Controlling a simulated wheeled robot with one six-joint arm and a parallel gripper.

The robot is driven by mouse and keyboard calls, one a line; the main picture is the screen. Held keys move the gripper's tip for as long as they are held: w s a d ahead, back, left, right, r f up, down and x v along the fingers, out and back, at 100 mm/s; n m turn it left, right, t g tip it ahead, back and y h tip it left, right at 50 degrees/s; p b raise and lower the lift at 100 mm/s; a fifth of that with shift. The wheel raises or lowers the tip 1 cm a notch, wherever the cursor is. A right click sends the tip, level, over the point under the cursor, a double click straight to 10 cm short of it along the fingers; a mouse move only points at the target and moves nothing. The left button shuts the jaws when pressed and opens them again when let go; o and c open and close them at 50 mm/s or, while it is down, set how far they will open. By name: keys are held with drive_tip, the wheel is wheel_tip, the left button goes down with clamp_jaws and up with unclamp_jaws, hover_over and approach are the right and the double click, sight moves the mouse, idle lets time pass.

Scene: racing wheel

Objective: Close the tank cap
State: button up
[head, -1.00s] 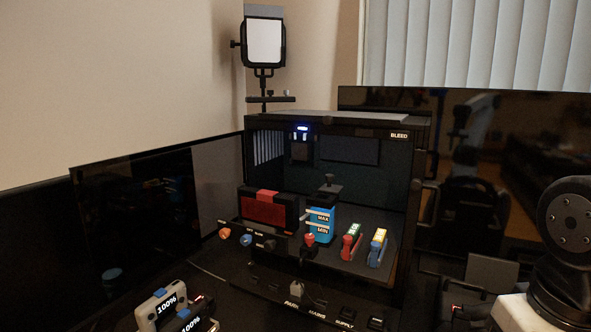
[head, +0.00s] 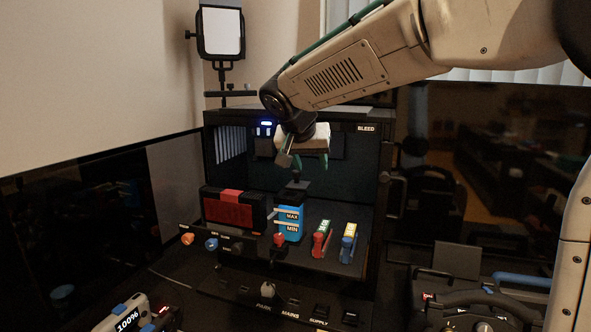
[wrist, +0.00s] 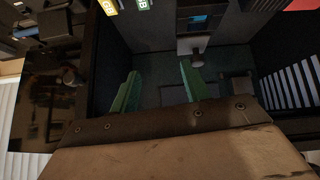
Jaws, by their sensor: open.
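The tank (head: 289,223) is a blue container with MAX and MIN labels, standing inside the open black box. Its dark cap (head: 295,186) shows above the tank's top. A small blue part of the tank (wrist: 205,22) shows at the top of the wrist view, with a grey knob of the cap (wrist: 197,57) below it. My gripper (head: 311,163) hangs inside the box's opening, a little above the cap. Its green fingers (wrist: 160,72) are apart and empty in the wrist view. The knob appears near the right fingertip; I cannot tell whether they touch.
A black and red block (head: 235,209) stands left of the tank. Red (head: 321,240) and blue (head: 348,243) labelled clamps stand to its right. The box's top edge (head: 345,117) and side walls surround my gripper. Several connectors and switches line the front.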

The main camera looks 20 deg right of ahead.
drive_tip(key=m+t, duration=0.1)
approach(296, 171)
drive_tip(key=x, duration=0.8)
drive_tip(key=shift+w+d+f, duration=0.15)
drive_tip(key=shift+d+f, duration=0.05)
drive_tip(key=shift+f, duration=0.05)
drive_tip(key=shift+a, duration=0.1)
clamp_jaws()
